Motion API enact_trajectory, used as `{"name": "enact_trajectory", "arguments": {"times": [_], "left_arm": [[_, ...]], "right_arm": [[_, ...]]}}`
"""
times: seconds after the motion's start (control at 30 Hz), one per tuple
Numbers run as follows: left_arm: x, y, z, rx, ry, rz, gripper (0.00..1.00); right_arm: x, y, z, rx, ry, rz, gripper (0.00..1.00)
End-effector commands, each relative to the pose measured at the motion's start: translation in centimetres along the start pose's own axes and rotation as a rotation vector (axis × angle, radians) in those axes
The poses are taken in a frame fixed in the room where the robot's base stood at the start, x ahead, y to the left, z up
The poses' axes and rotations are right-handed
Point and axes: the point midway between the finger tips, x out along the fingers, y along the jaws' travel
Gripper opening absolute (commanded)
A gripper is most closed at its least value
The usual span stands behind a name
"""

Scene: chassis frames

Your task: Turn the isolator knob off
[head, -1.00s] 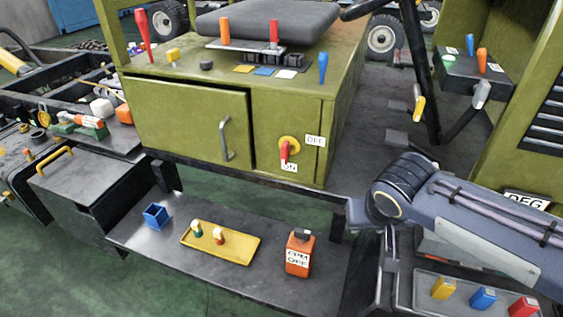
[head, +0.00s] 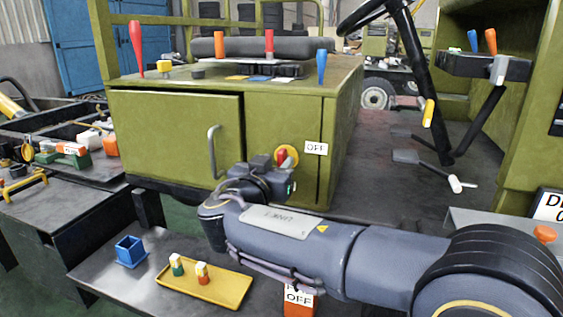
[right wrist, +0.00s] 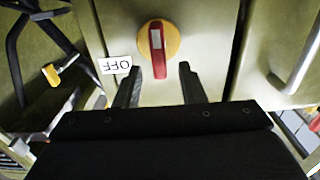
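The isolator knob (head: 282,156) is a red handle on a yellow round plate on the green cabinet front. In the right wrist view the knob (right wrist: 157,50) shows whole, its handle roughly in line with my fingers. The white OFF label (head: 316,148) is to its right in the head view; in the wrist view the label (right wrist: 115,65) is upside down at the left. The ON label is hidden behind my arm. My right gripper (right wrist: 160,68) is open, one finger on each side of the handle's near end, with gaps between. My left gripper is not in view.
A cabinet door with a grey handle (head: 213,152) is left of the knob. Levers and a steering wheel (head: 372,14) are above and right.

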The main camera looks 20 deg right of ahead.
Motion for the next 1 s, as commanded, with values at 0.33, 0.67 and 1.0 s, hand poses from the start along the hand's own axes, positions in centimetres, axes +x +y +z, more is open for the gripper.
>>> {"name": "enact_trajectory", "arguments": {"times": [0.33,0.67,1.0], "left_arm": [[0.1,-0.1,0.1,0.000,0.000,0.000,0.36],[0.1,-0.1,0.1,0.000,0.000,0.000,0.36],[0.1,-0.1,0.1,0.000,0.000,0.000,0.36]], "right_arm": [[3.8,0.1,0.1,-0.001,-0.002,0.000,0.36],[3.9,0.1,0.1,-0.002,-0.002,-0.001,0.27],[3.9,0.1,0.1,-0.002,-0.002,0.000,0.00]]}}
